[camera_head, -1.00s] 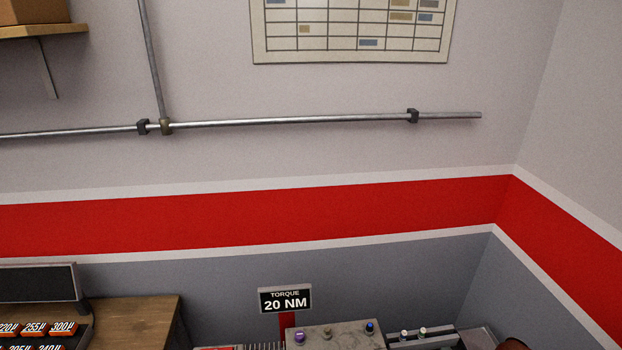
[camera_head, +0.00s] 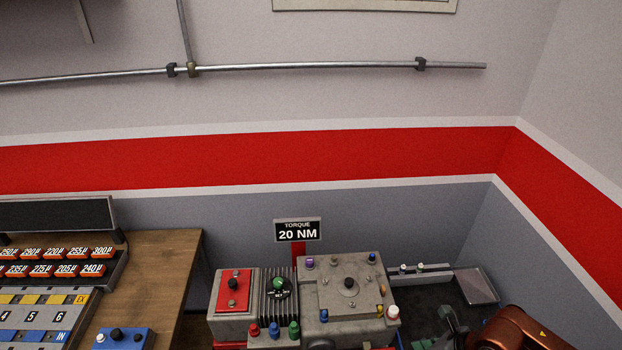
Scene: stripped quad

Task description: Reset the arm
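Neither of my grippers shows in the head view, and I cannot tell whether they are open or shut. A stone-grey machine block (camera_head: 330,285) with several small coloured knobs stands low in the middle of the view. On its left are a ribbed dark unit with a green knob (camera_head: 281,284) and a grey box with a red top plate (camera_head: 234,290). A sign reading "TORQUE 20 NM" (camera_head: 298,230) stands behind them on a red post.
A wooden bench (camera_head: 160,275) at the left carries a rack of orange labelled blocks (camera_head: 60,262), a numbered panel (camera_head: 40,318) and a blue knob box (camera_head: 122,338). A green part (camera_head: 447,325) sits right of the machine. A metal pipe (camera_head: 300,67) runs along the wall.

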